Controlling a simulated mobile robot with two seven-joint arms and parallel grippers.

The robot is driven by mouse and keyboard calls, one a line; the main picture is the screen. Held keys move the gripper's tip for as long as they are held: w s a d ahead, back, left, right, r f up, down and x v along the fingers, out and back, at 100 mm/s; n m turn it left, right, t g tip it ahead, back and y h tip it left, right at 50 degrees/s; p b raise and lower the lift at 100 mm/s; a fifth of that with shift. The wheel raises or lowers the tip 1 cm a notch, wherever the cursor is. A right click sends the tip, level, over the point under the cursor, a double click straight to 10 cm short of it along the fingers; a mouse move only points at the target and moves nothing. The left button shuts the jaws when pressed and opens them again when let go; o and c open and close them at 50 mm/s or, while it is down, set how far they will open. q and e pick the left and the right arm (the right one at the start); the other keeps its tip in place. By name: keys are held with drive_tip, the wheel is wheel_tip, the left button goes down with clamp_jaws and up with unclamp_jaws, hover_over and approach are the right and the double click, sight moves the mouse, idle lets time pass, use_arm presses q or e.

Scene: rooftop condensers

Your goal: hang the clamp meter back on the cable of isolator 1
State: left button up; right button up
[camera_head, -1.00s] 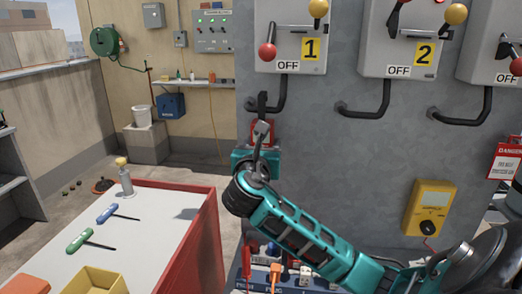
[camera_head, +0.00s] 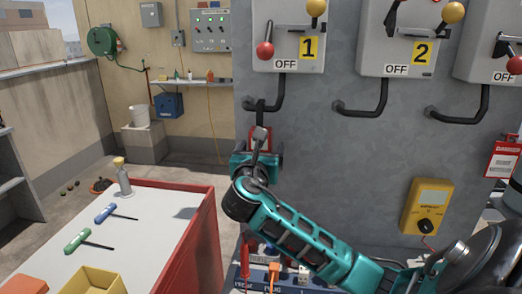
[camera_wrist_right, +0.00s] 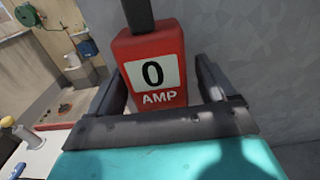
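The clamp meter, a red block marked "0 AMP" (camera_wrist_right: 152,72), stands upright between the two fingers of my right gripper (camera_wrist_right: 160,82). A gap shows at the right finger, and the left finger is close to the meter's edge. In the head view the clamp meter (camera_head: 254,134) is partly covered by my gripper (camera_head: 262,140). Its dark upper part reaches up to the black cable (camera_head: 279,97) under isolator 1 (camera_head: 289,38). Whether the jaw closes around the cable is too small to tell. My left gripper is out of view.
Isolator 2 (camera_head: 410,38) and another isolator hang to the right on the grey wall. A yellow meter (camera_head: 427,206) is lower on the wall. A red-sided bench (camera_head: 203,235) with screwdrivers stands at the left, and a tool tray (camera_head: 238,278) lies below my arm.

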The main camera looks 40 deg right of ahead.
drive_tip(key=v, duration=1.3)
drive_tip(key=s+a+f+m+g+y, duration=0.25)
drive_tip(key=f+m+y, duration=0.2)
drive_tip(key=f, duration=0.35)
drive_tip(key=s+a+f+m+g+y, duration=0.1)
drive_tip(key=s+a+f+m+y, duration=0.2)
drive_tip(key=f+m, duration=0.4)
drive_tip(key=s+a+f+m+g+y, duration=0.2)
drive_tip(key=s+a+f+m+y, duration=0.1)
drive_tip(key=s+f+m, duration=0.3)
drive_tip(key=s+a+f+m+g+y, duration=0.3)
drive_tip(key=s+a+f+m+y, duration=0.1)
drive_tip(key=s+m, duration=0.25)
drive_tip(key=shift+w+a+f+n+t+y, duration=0.15)
drive_tip(key=shift+w+a+f+t+y, duration=0.2)
drive_tip(key=shift+w+f+t, duration=1)
drive_tip(key=shift+w+a+f+n+t+y, duration=0.15)
drive_tip(key=shift+w+a+f+t, duration=0.3)
drive_tip(key=shift+w+f+t, duration=0.8)
drive_tip(key=shift+w+a+f+n+t+y, duration=0.1)
drive_tip(key=shift+w+a+f+t+y, duration=0.25)
drive_tip(key=shift+w+f+t, duration=0.9)
